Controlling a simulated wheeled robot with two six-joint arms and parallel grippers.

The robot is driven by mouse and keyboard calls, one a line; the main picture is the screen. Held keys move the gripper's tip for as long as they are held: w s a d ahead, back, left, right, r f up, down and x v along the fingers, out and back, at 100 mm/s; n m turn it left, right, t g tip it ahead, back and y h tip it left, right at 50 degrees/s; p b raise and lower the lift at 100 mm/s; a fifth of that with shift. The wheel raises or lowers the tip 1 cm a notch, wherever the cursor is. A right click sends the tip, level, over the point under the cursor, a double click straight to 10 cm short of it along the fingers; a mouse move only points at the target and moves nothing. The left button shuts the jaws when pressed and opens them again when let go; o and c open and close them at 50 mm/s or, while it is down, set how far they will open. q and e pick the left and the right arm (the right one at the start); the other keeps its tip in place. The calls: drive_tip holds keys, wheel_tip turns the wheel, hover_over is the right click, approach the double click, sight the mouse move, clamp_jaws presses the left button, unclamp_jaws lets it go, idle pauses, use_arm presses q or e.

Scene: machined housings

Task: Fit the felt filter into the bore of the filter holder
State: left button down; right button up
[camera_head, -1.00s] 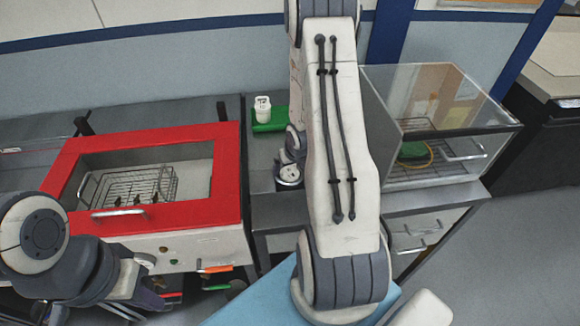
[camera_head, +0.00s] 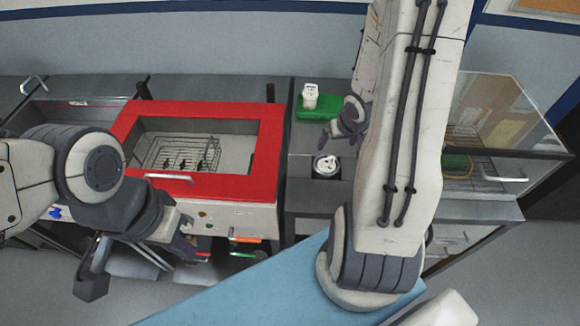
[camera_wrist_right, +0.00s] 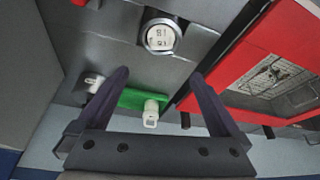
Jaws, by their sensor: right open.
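A round metal-rimmed part (camera_head: 326,168), seemingly the filter holder, stands in a dark base on the grey worktop. It also shows in the right wrist view (camera_wrist_right: 160,37), with a pale slotted face inside its rim. A small white piece (camera_head: 310,95) stands on a green tray (camera_head: 322,112) behind it; I cannot tell if it is the felt filter. My right gripper (camera_head: 340,133) is near the tray's front right, beyond the holder. In its wrist view the fingers (camera_wrist_right: 160,75) are spread and empty. My left gripper (camera_head: 135,265) is low at the left, its fingers apparently spread, away from both parts.
A red-framed box (camera_head: 230,187) with a wire basket (camera_head: 180,153) stands left of the holder. A clear-walled case (camera_head: 510,115) stands at the right. Another white piece (camera_wrist_right: 92,82) shows left of the tray in the wrist view. Worktop around the holder is clear.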

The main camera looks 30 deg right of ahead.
drive_tip(key=a+r+n+g, duration=0.15)
drive_tip(key=a+r, duration=0.25)
drive_tip(key=a, duration=0.5)
drive_tip(key=a+r+n+t, duration=0.1)
drive_tip(key=a+r+n, duration=0.25)
drive_tip(key=a, duration=0.55)
drive_tip(key=s+a+r+n+g+y, duration=0.1)
drive_tip(key=s+a+r+n+g, duration=0.1)
drive_tip(key=s+a, duration=0.5)
drive_tip(key=s+a+r+n+g+y, duration=0.1)
drive_tip(key=s+a+r+n, duration=0.3)
drive_tip(key=s+a, duration=0.3)
drive_tip(key=s+r, duration=0.1)
drive_tip(key=s, duration=0.1)
drive_tip(key=shift+s+a+g, duration=0.25)
drive_tip(key=shift+s+g, duration=0.1)
drive_tip(key=shift+s, duration=0.05)
